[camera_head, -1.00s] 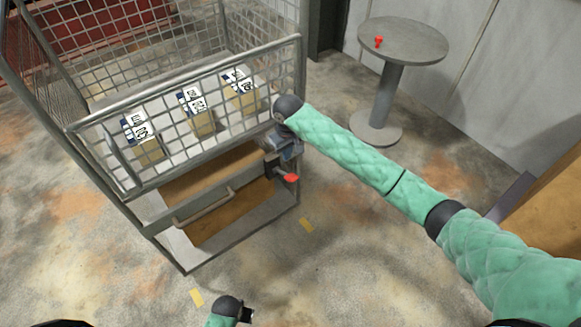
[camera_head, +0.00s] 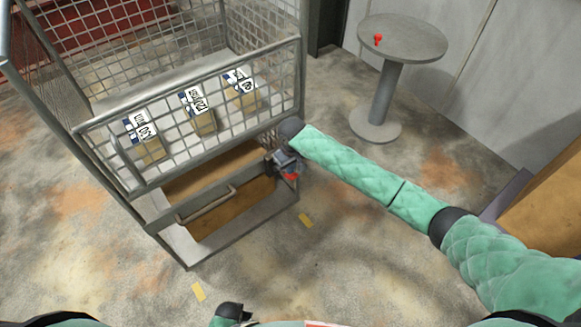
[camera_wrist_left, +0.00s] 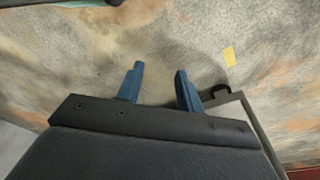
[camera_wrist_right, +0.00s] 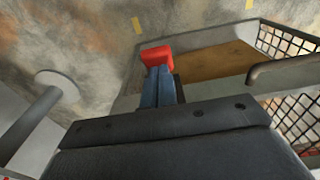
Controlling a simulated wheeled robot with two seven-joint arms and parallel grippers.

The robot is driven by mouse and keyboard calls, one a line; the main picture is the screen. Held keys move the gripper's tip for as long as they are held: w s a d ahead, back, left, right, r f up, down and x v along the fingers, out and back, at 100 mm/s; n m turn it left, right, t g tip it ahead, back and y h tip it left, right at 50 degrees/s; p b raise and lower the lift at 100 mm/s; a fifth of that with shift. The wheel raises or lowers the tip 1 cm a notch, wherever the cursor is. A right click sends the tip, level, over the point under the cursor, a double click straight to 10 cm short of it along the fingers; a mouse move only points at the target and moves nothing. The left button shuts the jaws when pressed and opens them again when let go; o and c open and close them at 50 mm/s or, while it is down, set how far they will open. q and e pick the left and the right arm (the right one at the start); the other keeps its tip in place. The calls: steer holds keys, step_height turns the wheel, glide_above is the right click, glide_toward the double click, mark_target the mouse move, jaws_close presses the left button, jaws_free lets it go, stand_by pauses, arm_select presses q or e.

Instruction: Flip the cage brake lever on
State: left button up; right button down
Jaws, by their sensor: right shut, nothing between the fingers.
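The wire-mesh cage (camera_head: 187,265) stands at the left of the head view. Its red brake lever (camera_head: 291,176) sticks out low at the near right corner. In the right wrist view the red lever end (camera_wrist_right: 157,56) is just beyond my fingertips. My right gripper (camera_head: 287,161) is shut and empty, right at the lever and partly covering it. In its wrist view the blue fingers (camera_wrist_right: 160,72) are pressed together; I cannot tell whether they touch the lever. My left gripper (camera_wrist_left: 160,69) is open and empty above the floor, apart from the cage.
Several labelled boxes (camera_head: 203,121) sit in the cage behind the front mesh. A handle (camera_head: 205,204) crosses the cage's lower front. A round grey table (camera_head: 420,45) with a small red object (camera_head: 378,39) stands at the back right.

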mark_target(294, 176)
steer(key=shift+f, duration=0.1)
